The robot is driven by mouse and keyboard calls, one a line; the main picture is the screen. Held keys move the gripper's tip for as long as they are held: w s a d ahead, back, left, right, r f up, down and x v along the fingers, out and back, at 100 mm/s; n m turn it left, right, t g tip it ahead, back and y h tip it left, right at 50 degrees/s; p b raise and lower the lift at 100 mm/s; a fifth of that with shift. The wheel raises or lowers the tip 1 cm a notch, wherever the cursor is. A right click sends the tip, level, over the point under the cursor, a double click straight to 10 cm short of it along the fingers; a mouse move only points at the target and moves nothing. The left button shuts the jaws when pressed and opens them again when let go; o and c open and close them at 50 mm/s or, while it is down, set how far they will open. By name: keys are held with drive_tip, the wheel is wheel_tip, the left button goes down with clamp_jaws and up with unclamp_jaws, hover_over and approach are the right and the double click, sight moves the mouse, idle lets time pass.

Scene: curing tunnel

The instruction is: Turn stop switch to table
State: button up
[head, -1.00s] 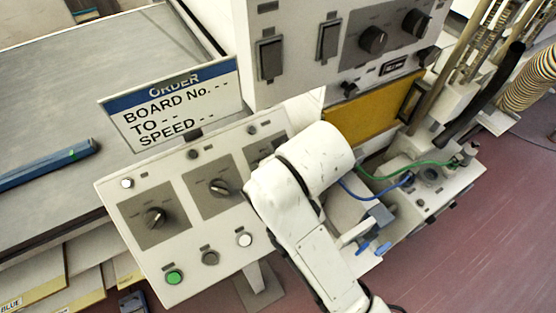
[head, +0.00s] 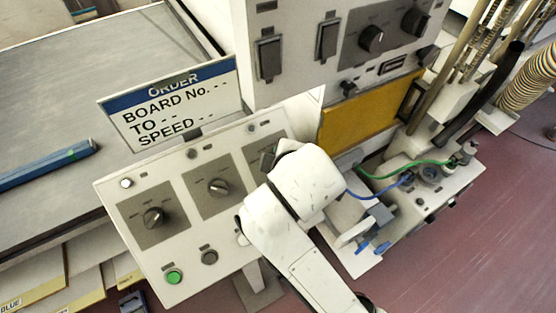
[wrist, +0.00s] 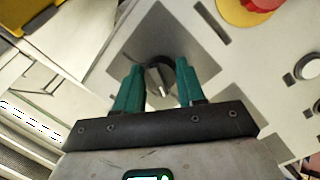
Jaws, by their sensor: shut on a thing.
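The stop switch, a dark rotary knob (wrist: 160,77) with a pale pointer, is on a grey square plate (wrist: 190,28) in the wrist view. My gripper (wrist: 158,66) has its two green fingers on either side of the knob and is shut on it. The knob's position labels cannot be read. In the head view, the right-hand grey plate of the sloping control panel (head: 130,252) shows only partly; my arm hides the knob and my gripper there.
Two other knobs, left (head: 153,217) and middle (head: 219,187), and a green button (head: 174,277) are on the panel. A red stop button (wrist: 262,4) on yellow is close to the plate. Blue (head: 358,193) and green (head: 405,165) cables lie right of my arm.

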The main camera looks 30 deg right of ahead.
drive_tip(key=shift+n, duration=0.5)
drive_tip(key=o, duration=1)
drive_tip(key=shift+o, duration=0.2)
drive_tip(key=v, duration=1)
drive_tip(key=shift+s+r, duration=0.2)
drive_tip(key=shift+s, duration=0.05)
drive_tip(key=shift+a, duration=0.1)
